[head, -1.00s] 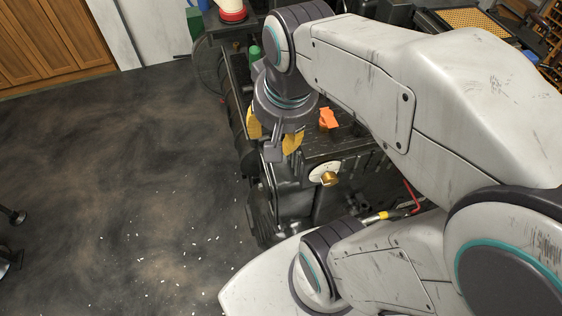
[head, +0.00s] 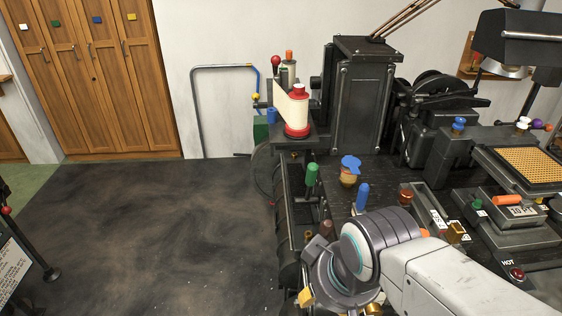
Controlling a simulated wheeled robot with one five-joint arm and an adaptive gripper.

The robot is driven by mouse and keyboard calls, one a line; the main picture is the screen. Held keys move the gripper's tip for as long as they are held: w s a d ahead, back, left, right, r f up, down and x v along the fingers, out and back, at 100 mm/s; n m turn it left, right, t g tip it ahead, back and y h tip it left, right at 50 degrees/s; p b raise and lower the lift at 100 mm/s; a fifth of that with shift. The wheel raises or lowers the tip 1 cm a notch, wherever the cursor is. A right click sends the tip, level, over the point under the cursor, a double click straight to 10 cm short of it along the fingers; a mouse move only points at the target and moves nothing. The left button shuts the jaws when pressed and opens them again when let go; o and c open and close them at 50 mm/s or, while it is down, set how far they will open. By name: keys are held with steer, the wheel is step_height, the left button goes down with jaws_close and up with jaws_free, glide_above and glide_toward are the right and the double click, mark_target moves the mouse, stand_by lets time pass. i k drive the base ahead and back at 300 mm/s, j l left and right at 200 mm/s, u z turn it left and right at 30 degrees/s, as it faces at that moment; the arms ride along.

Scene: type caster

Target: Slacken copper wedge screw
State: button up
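My gripper (head: 322,285) is at the bottom middle of the head view, beside the front edge of the dark machine. One yellow finger pad shows at its left side. The rest of the fingers is hidden behind the wrist or below the picture, so I cannot tell whether it is open or holds anything. Several copper or brass parts show: a reddish-copper knob (head: 405,195) on the bench, a brass block (head: 455,232) to its right, and a brass-coloured piece (head: 374,309) at the lower edge. I cannot tell which is the wedge screw.
A green handle (head: 312,175), a blue handle (head: 362,196) and a blue-topped knob (head: 350,165) stand up near my wrist. A red-and-cream spool (head: 297,112) stands behind. A black column (head: 362,95) rises at the back. The dark floor (head: 165,230) at left is open.

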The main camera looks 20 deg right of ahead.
mark_target(406, 196)
steer(key=z, duration=1.25)
